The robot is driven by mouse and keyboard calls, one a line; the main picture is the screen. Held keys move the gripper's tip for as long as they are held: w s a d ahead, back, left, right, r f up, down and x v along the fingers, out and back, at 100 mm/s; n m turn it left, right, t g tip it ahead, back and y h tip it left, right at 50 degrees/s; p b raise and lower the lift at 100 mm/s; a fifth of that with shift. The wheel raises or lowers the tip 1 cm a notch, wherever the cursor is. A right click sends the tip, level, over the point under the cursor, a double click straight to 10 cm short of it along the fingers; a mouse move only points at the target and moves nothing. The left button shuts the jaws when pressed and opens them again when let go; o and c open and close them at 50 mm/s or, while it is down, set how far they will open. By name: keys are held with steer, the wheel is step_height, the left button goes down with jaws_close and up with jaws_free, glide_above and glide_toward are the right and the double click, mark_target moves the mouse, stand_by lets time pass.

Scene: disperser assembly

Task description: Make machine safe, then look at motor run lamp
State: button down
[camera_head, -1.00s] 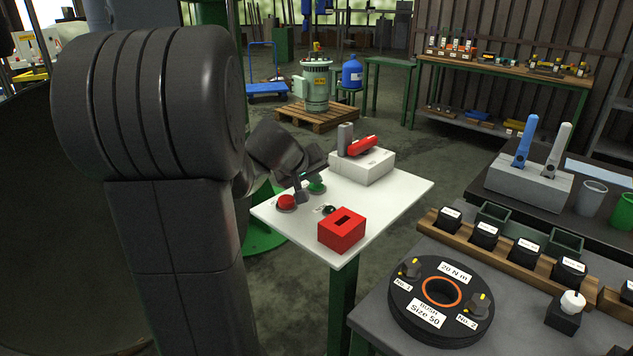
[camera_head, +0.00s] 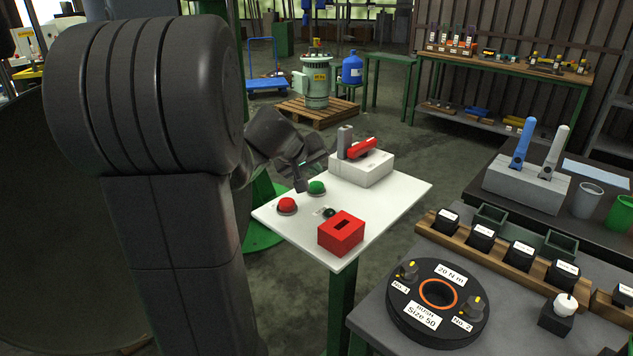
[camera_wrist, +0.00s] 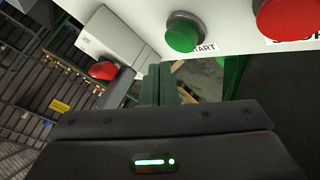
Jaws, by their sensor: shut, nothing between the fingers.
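The white panel (camera_head: 385,205) carries a red button (camera_head: 287,205) and a green button (camera_head: 317,187). A small dark round lamp (camera_head: 330,212) sits in front of the green button and shows no bright glow. A grey box (camera_head: 362,170) at the panel's back has a red handle (camera_head: 361,149) lying across its top. My gripper (camera_head: 301,187) is shut and empty, just left of the green button. The wrist view shows its closed fingers (camera_wrist: 161,84) below the green START button (camera_wrist: 183,35), with the red button (camera_wrist: 288,18) to the right and the red handle (camera_wrist: 103,70) at left.
A red slotted box (camera_head: 341,233) stands at the panel's front. A green motor (camera_head: 317,85) stands on a pallet behind.

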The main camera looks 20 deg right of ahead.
mark_target(314, 187)
steer(key=shift+r+p, duration=1.15)
steer(key=shift+r, duration=0.8)
steer(key=shift+s, duration=0.1)
